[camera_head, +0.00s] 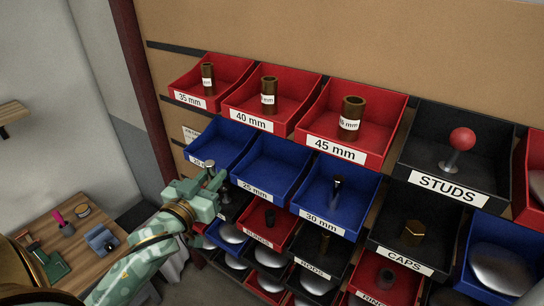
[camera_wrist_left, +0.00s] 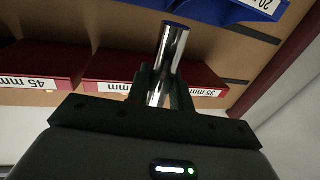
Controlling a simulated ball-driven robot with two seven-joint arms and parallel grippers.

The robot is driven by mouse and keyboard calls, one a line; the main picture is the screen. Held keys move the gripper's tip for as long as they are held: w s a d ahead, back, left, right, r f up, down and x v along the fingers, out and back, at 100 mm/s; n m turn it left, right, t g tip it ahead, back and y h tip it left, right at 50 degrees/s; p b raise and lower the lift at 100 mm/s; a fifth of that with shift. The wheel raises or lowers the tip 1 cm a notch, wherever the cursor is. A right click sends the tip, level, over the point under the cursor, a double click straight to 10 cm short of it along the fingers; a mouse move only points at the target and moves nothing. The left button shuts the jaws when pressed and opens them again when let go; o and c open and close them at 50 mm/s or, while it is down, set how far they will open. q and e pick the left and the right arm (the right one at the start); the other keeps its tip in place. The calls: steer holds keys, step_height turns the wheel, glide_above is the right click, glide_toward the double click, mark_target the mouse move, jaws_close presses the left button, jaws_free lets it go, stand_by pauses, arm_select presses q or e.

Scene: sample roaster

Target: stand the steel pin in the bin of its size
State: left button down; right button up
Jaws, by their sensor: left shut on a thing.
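My left gripper (camera_head: 214,182) is shut on the steel pin (camera_wrist_left: 172,50), a shiny plain cylinder that sticks out beyond the fingers in the left wrist view. In the head view the pin's bright end (camera_head: 210,163) shows above the fingers, in front of the left blue bin. I see no size mark on the pin. Three blue bins stand in a row: the left one (camera_head: 222,138), its label partly hidden by the pin and reading 20 in the wrist view (camera_wrist_left: 236,14), the 25 mm bin (camera_head: 268,168) and the 30 mm bin (camera_head: 352,213). My right gripper is not in view.
Red bins marked 35 mm (camera_head: 236,70), 40 mm (camera_head: 302,90) and 45 mm (camera_head: 386,112) hold brown sleeves above. A dark pin (camera_head: 338,188) stands in the 30 mm bin. Black bins of studs (camera_head: 415,150) and caps (camera_head: 385,228) are right. A wooden table (camera_head: 85,240) is lower left.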

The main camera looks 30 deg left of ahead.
arm_select(q)
steer(key=shift+w+d+f+b, duration=0.25)
steer(key=shift+w+f+b, duration=0.6)
steer(key=shift+w, duration=2.3)
steer(key=shift+w+d+f+b, duration=0.3)
steer(key=shift+w+b, duration=0.95)
steer(key=shift+w, duration=1.95)
steer(key=shift+w+d+f+b, duration=0.2)
steer(key=shift+w+f+b, duration=0.65)
steer(key=shift+w, duration=2.3)
step_height(320, 180, down, 3)
steer(key=b, duration=0.4)
steer(key=shift+w+f+b, duration=0.15)
steer(key=shift+w+b, duration=0.05)
steer(key=shift+b, duration=0.25)
steer(key=shift+r, duration=0.2)
